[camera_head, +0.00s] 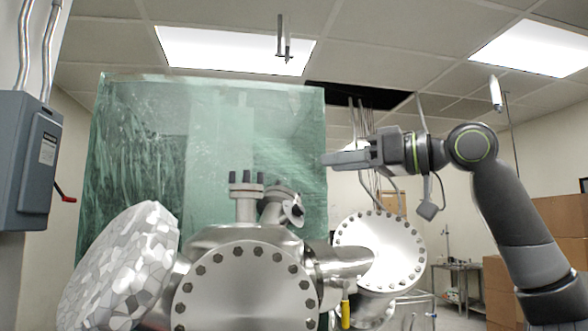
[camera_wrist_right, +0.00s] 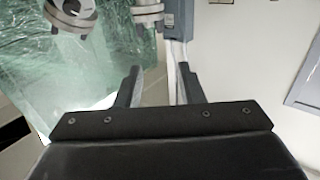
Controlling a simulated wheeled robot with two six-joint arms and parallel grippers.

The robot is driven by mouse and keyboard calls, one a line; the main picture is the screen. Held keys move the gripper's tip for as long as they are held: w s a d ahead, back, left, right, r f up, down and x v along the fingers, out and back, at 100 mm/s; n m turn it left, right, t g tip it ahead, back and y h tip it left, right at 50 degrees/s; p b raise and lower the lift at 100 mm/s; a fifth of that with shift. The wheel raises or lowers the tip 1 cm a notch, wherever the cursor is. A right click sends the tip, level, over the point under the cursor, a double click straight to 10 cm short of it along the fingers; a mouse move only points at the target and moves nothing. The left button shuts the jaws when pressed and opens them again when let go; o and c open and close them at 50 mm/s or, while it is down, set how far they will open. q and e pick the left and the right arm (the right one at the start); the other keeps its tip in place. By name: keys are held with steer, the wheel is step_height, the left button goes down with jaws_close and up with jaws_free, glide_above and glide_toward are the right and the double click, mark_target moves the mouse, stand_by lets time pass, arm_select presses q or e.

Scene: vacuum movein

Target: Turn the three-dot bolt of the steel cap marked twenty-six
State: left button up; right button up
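A steel vacuum chamber stands at the lower middle of the head view. It carries a large round bolted steel cap (camera_head: 245,287) facing me and another bolted steel cap (camera_head: 381,250) to its right. Two smaller flanged ports, one upright (camera_head: 246,191) and one tilted (camera_head: 283,210), rise from its top. Two small flanges also show at the top of the right wrist view. I cannot read the number twenty-six or any bolt dots. My right gripper (camera_head: 330,160) is raised above the chamber, pointing left, clear of the caps. Its fingers (camera_wrist_right: 158,76) are apart and empty. My left gripper is out of view.
A green translucent sheet (camera_head: 150,160) hangs behind the chamber. A foil-like faceted port (camera_head: 125,265) juts out at left. A grey electrical box (camera_head: 28,160) is on the left wall. A yellow-handled tool (camera_head: 346,312) hangs beside the front cap. Cardboard boxes (camera_head: 562,228) stand at right.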

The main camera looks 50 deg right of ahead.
steer(key=p, duration=0.3)
glide_toward(247, 176)
steer(key=shift+w+a+r+p, duration=0.15)
steer(key=shift+w+p, duration=1.15)
steer(key=shift+p, duration=0.2)
steer(key=shift+w+a+r+p, duration=0.15)
steer(key=shift+w+a+p, duration=0.05)
steer(key=shift+w+p, duration=1.2)
steer(key=shift+w+a+r+p, duration=0.15)
steer(key=shift+w+p, duration=1.05)
steer(key=shift+p, duration=0.35)
jaws_close()
